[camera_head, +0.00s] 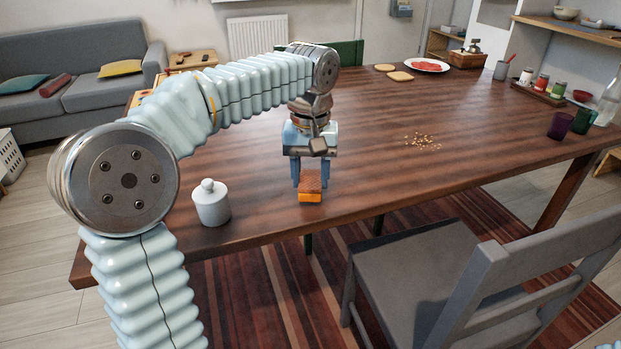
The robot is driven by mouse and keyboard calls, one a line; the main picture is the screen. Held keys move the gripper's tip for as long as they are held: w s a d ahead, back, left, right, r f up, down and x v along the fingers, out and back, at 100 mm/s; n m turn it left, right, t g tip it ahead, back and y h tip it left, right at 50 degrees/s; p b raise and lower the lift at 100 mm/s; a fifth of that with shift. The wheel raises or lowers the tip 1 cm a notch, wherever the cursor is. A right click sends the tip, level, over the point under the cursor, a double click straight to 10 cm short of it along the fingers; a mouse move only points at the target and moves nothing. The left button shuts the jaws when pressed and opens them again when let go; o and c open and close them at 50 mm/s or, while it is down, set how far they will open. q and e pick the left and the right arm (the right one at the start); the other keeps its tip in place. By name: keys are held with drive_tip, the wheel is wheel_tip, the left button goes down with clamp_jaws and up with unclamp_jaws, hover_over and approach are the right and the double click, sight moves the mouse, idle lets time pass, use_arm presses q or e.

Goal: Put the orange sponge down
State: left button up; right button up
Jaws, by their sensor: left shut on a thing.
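My left gripper (310,178) points down over the near part of the wooden table (240,165). Its blue fingers are shut on the orange sponge (310,197), which has a brown top. The sponge is at or just above the tabletop, near the front edge; I cannot tell whether it touches the wood. My right gripper is not in view.
A white lidded jar (211,203) stands left of the sponge. Crumbs (423,141) lie on the table to the right. Purple (561,125) and green cups stand at the right edge. A grey chair (440,270) stands in front. The middle of the table is mostly clear.

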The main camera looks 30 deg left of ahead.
sight(310, 180)
use_arm(q)
drive_tip(key=shift+f, duration=0.45)
drive_tip(key=shift+f, duration=0.1)
drive_tip(key=o, duration=0.9)
drive_tip(key=shift+o, duration=0.2)
wheel_tip(310, 180, up, 12)
drive_tip(key=p, duration=0.1)
drive_tip(key=shift+p, duration=0.4)
